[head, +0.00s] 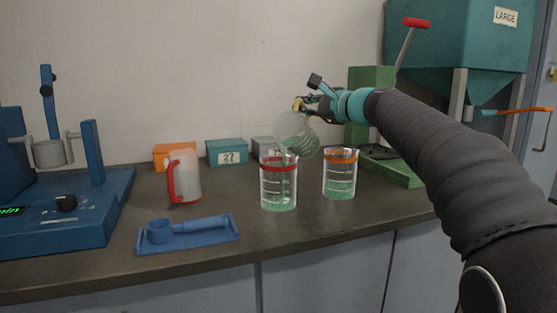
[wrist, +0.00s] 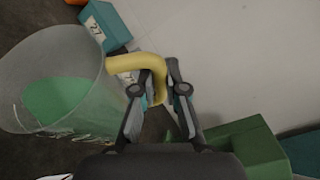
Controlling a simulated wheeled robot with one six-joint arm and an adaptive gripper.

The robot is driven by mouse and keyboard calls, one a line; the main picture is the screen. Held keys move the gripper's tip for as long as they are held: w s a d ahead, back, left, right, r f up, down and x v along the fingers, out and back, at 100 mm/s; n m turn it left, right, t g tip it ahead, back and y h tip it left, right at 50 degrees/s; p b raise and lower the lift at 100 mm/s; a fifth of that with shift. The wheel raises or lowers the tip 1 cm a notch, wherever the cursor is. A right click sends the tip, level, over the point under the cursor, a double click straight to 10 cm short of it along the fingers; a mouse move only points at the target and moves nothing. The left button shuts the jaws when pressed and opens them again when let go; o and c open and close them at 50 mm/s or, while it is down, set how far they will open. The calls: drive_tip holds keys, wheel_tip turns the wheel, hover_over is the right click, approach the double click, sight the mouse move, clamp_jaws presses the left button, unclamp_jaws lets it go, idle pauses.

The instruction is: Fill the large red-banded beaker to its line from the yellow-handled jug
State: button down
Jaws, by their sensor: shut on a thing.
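My gripper (head: 312,100) is shut on the yellow handle of the clear jug (head: 294,131). The jug is tilted, its mouth low and above the large red-banded beaker (head: 279,182). In the wrist view the yellow handle (wrist: 146,62) is between my fingers (wrist: 160,88), and green liquid shows inside the jug (wrist: 60,85). The red-banded beaker stands upright on the bench with green liquid in its lower part, below the red band. A thin greenish streak seems to run from the jug down into it.
An orange-banded beaker (head: 339,178) with some green liquid stands close to the right. A red-handled jug (head: 184,178) and a blue tray (head: 190,239) are to the left. Small boxes, such as the teal one (head: 227,153), line the wall. A green stand (head: 372,95) is behind right.

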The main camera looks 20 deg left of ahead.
drive_tip(key=shift+s+a+r+n+y+b, duration=0.1)
drive_tip(key=shift+s+r+n+y+b, duration=0.35)
drive_tip(key=shift+b, duration=0.65)
idle(1.4)
drive_tip(key=shift+r+h, duration=0.15)
drive_tip(key=shift+h, duration=0.1)
